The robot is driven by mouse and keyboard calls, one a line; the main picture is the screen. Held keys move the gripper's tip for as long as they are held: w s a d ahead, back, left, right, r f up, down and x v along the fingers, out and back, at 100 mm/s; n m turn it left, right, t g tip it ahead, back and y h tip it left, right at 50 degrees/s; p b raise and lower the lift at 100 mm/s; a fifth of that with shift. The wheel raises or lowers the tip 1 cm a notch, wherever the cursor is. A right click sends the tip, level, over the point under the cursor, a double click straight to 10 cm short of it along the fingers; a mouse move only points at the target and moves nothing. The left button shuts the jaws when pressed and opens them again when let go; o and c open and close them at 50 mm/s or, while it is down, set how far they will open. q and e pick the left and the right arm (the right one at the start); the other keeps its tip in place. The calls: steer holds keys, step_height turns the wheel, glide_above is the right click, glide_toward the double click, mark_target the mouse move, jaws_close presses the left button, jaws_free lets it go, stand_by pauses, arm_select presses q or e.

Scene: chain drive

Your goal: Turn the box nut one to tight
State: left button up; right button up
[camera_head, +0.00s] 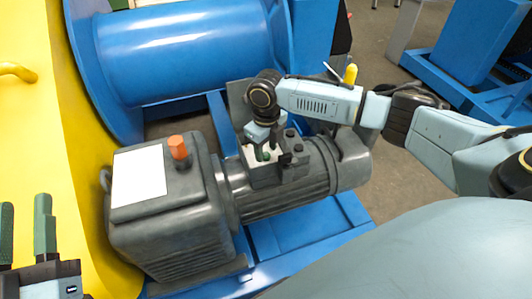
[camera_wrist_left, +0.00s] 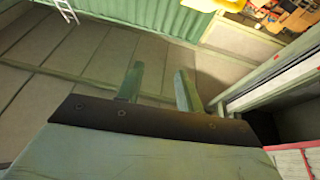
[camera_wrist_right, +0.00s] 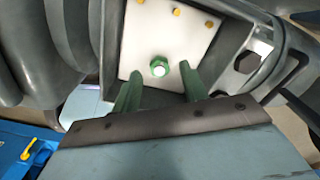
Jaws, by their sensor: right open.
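The open terminal box on the grey motor shows a white plate (camera_wrist_right: 150,35) in the right wrist view. A nut (camera_wrist_right: 159,68) with a pale centre and green rim sits on the plate's near part. Several brass-coloured studs (camera_wrist_right: 175,11) stand along its far side. My right gripper (camera_wrist_right: 161,71) is open, its green fingertips on either side of the nut, with a gap to each; I cannot tell their height above the plate. In the head view my right gripper (camera_head: 263,154) points down over the box and partly covers it. My left gripper (camera_head: 24,203) is open and empty at lower left.
The grey motor (camera_head: 285,190) joins a gearbox (camera_head: 170,225) with an orange cap (camera_head: 178,147) on a blue frame (camera_head: 300,244). A blue drum (camera_head: 185,50) lies behind. A yellow panel (camera_head: 35,130) stands at left. A dark box wall (camera_wrist_right: 245,62) is close to my right gripper.

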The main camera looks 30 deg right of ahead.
arm_select(q)
steer(key=shift+s+r+t, duration=0.25)
steer(key=shift+r+t, duration=0.1)
steer(key=shift+r, duration=0.15)
steer(key=shift+s+r+t, duration=0.2)
steer(key=shift+r+t, duration=0.15)
steer(key=shift+r, duration=0.1)
arm_select(e)
steer(key=shift+f, duration=0.7)
jaws_close()
